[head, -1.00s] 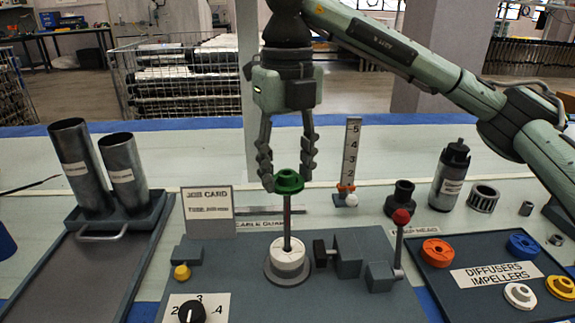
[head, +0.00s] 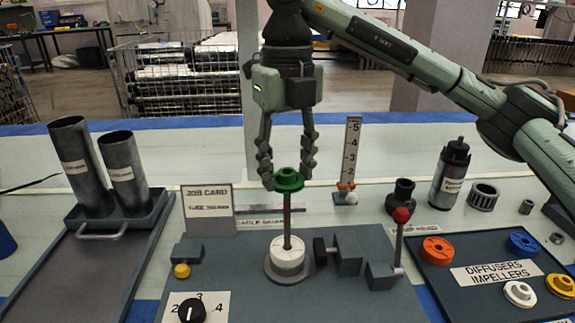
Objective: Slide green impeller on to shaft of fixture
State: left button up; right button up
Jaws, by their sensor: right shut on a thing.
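The green impeller (head: 289,179) is at the top of the thin upright shaft (head: 287,228) of the fixture. The shaft rises from a white round piece (head: 287,253) in a grey base ring. My right gripper (head: 287,184) points down and is shut on the green impeller, with a finger at its left side and one at its right. Whether the shaft's tip is inside the impeller's bore is hidden. My left gripper is not in view.
A clamp block (head: 347,252) and a red-knobbed lever (head: 401,216) stand right of the shaft. A job card (head: 208,201) stands at the left. A tray (head: 463,303) with orange, blue, white and yellow parts lies right. Two metal tubes (head: 125,171) stand in a holder at left.

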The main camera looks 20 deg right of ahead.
jog(key=shift+f+b, duration=1.05)
jog(key=shift+f, duration=0.35)
dwell(0.5)
jog(key=o, duration=1)
jog(key=shift+r, duration=0.1)
notch_tip(320, 180, up, 12)
jog(key=shift+s, duration=0.1)
dwell(0.7)
